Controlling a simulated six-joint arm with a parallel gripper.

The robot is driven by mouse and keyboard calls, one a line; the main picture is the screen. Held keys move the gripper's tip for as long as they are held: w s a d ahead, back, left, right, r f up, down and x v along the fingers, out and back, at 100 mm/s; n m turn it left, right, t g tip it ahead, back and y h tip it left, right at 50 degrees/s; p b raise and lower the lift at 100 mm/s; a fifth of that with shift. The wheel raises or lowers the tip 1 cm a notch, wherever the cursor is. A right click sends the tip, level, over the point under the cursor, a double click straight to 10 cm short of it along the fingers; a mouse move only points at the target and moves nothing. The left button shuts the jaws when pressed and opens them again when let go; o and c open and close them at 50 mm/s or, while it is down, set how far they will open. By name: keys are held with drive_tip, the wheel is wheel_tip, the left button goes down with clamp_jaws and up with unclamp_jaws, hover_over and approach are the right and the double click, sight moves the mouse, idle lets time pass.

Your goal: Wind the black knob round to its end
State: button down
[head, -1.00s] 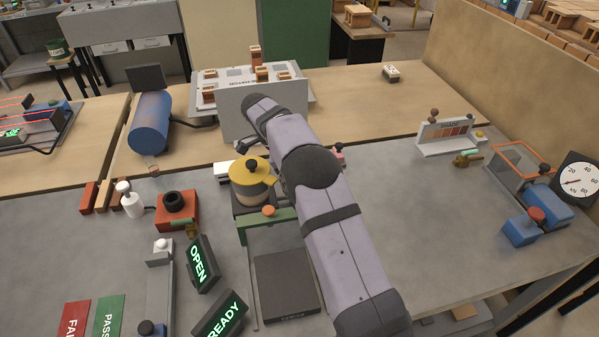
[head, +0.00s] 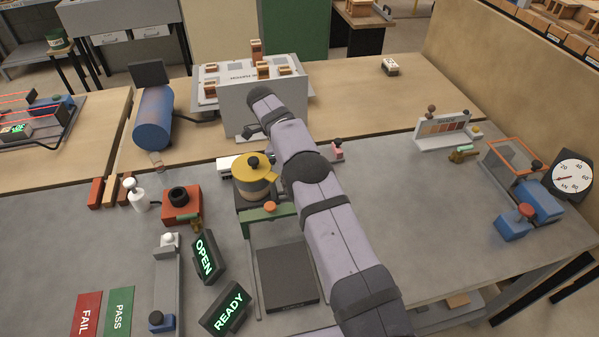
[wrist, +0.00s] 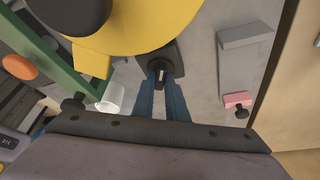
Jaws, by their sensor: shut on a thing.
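In the wrist view a small black knob (wrist: 161,68) sits beside the yellow lid, at the tips of my blue fingers. My gripper (wrist: 160,76) is shut on it, with one finger on each side. The fingers cover part of the knob, and how far it is turned cannot be told. The yellow-lidded pot (head: 258,182) stands just left of my arm in the head view, and its yellow lid (wrist: 150,28) fills the top of the wrist view. In the head view my arm hides my gripper and the held knob.
The lid has its own larger black knob (head: 253,162). A green bar (head: 265,220) with an orange knob (head: 270,207) is in front of the pot. A pink-ended grey block (wrist: 237,100) lies right of my fingers. The bench right of my arm (head: 400,220) is mostly clear.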

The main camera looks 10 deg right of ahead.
drive_tip(key=c, duration=1.8)
unclamp_jaws()
drive_tip(key=shift+o, duration=0.2)
wheel_tip(320, 180, up, 10)
drive_tip(key=p, duration=0.2)
drive_tip(key=shift+p, duration=0.3)
